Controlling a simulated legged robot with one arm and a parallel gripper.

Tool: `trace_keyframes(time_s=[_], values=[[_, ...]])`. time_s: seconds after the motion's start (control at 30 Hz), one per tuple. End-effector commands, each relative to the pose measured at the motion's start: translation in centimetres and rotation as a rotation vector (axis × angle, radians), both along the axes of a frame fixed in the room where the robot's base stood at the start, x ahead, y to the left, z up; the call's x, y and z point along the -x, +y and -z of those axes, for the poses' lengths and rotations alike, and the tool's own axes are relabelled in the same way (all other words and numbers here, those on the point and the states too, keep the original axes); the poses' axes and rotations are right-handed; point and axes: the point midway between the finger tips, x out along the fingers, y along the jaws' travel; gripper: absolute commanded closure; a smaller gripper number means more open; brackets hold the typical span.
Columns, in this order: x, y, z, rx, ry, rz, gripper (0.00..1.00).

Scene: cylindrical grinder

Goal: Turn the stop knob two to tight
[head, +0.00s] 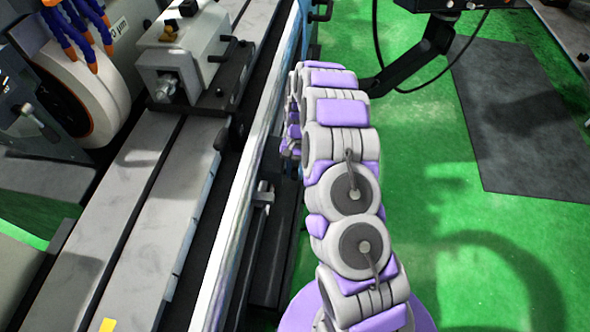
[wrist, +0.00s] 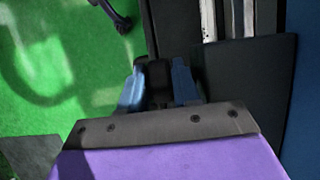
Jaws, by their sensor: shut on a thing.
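In the wrist view my gripper (wrist: 157,88) shows two blue fingers, one on each side of a small dark knob (wrist: 154,76). The fingers are shut on this knob, which appears to be the stop knob. Its lower part and any marking on it are hidden or too dark to read. In the head view my purple and grey arm reaches up along the machine's front side. The gripper and the held knob are hidden there behind the arm links.
The grinder's long grey table (head: 150,200) and bright front rail (head: 240,215) run along the left of my arm. A grinding wheel housing (head: 85,85) stands at upper left. A black arm bracket (head: 405,65) stands beyond my arm. Green floor (head: 440,230) lies open on the right.

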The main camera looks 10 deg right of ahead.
Motion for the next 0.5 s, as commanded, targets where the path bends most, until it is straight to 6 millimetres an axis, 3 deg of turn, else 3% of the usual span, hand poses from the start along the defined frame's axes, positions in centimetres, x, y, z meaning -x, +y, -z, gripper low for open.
trace_keyframes(time_s=[0.13,0.17,0.2,0.5], values=[[-0.38,0.01,-0.17,0.001,-0.012,0.001,0.99],[-0.37,0.01,-0.18,0.001,-0.012,0.001,0.66],[-0.35,0.02,-0.17,0.000,-0.011,0.001,0.63],[-0.22,-0.05,-0.40,0.001,-0.007,0.001,0.63]])
